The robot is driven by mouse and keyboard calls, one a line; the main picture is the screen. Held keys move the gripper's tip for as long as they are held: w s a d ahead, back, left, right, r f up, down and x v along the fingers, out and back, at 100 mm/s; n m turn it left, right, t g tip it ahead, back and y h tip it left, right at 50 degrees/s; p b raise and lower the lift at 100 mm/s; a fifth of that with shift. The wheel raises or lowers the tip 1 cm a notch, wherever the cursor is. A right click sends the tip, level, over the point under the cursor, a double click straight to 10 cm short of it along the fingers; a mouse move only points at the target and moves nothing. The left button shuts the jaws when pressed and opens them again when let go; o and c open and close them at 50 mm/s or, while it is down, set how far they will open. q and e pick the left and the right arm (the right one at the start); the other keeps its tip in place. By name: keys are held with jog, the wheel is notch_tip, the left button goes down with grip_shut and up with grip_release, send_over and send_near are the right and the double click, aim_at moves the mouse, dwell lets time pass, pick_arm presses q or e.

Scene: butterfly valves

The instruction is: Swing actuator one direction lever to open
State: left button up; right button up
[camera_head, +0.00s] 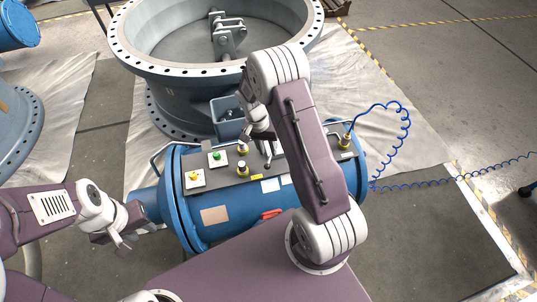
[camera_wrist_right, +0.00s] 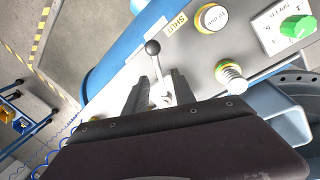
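The direction lever (camera_wrist_right: 153,50) shows in the right wrist view as a metal rod with a black ball knob. It rises from a grey panel on the blue actuator (camera_head: 205,232). My right gripper (camera_wrist_right: 159,76) is open, its two dark fingers on either side of the lever's rod; I cannot tell whether either touches it. The knob stands out beyond the fingertips. A "SHUT" label (camera_wrist_right: 175,25) lies on the panel near the knob. In the head view my right gripper (camera_head: 268,155) is over the panel and the lever is hard to make out. My left gripper (camera_head: 120,240) is left of the actuator, seemingly empty.
A large grey flanged valve (camera_head: 180,92) stands behind. A blue coiled hose (camera_head: 405,125) runs off to the right.

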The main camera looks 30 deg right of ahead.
aim_at(270, 157)
jog(key=shift+s+d+f, duration=0.15)
jog(key=shift+s+f, duration=0.05)
jog(key=shift+f, duration=0.4)
jog(key=shift+s+d+f, duration=0.1)
jog(key=shift+s+f, duration=0.05)
jog(key=shift+f, duration=0.45)
jog(key=shift+w+f, duration=0.1)
jog(key=shift+f, duration=0.2)
jog(key=shift+c, duration=0.3)
grip_shut()
